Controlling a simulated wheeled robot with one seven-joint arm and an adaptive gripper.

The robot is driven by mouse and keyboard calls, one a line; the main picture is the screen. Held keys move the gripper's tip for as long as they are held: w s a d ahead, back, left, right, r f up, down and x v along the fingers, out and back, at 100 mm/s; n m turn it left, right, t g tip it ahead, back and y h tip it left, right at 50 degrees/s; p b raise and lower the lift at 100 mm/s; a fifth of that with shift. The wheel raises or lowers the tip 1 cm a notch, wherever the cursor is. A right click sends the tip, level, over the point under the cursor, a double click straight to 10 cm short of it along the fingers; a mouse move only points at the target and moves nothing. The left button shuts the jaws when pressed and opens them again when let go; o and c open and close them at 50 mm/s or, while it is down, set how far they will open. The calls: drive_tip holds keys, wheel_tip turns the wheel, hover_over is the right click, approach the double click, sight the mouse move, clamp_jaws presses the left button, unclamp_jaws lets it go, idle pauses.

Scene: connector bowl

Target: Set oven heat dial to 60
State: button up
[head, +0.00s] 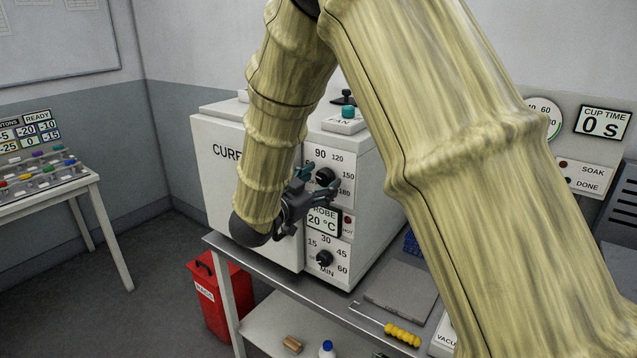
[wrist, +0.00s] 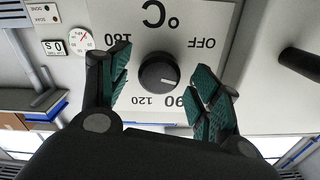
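The oven (head: 225,185), a white box marked CURE, stands on a bench. Its heat dial (head: 325,176) is a black round knob on the upper front panel. In the wrist view the dial (wrist: 159,72) shows upside down, with OFF, 90, 120 and 180 readable around it. The 60 label is hidden by a finger. My gripper (head: 319,180) is open in front of the dial; in the wrist view its teal-padded fingers (wrist: 162,62) stand either side of the knob, apart from it.
Below the dial are a PROBE display (head: 322,221) reading 20 °C and a minute dial (head: 324,258). A teal-topped FAN switch (head: 347,118) sits on top. A dark handle (wrist: 300,64) juts out beside my gripper.

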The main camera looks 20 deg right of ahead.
drive_tip(key=v, duration=1.2)
idle(0.3)
drive_tip(key=d+f+n+y, duration=0.2)
drive_tip(key=f+n+y, duration=0.1)
drive_tip(key=f, duration=0.6)
drive_tip(key=d+f+n+y, duration=0.2)
drive_tip(key=f, duration=0.8)
drive_tip(key=s+d+f+n+g+y, duration=0.1)
drive_tip(key=s+f+n+y, duration=0.15)
drive_tip(key=f, duration=0.55)
drive_tip(key=s+d+f+n+g+y, duration=0.15)
drive_tip(key=s+f, duration=0.25)
drive_tip(key=f, duration=0.4)
drive_tip(key=s+d+f+n+g+y, duration=0.2)
drive_tip(key=s+f+g+y, duration=0.1)
drive_tip(key=s+f, duration=1.1)
drive_tip(key=s+f+n+g+y, duration=0.1)
drive_tip(key=s+f+g, duration=0.1)
drive_tip(key=s, duration=0.8)
drive_tip(key=s+d+f+n+g+y, duration=0.1)
drive_tip(key=s+f+g, duration=0.2)
drive_tip(key=s, duration=0.7)
drive_tip(key=shift+d, duration=0.3)
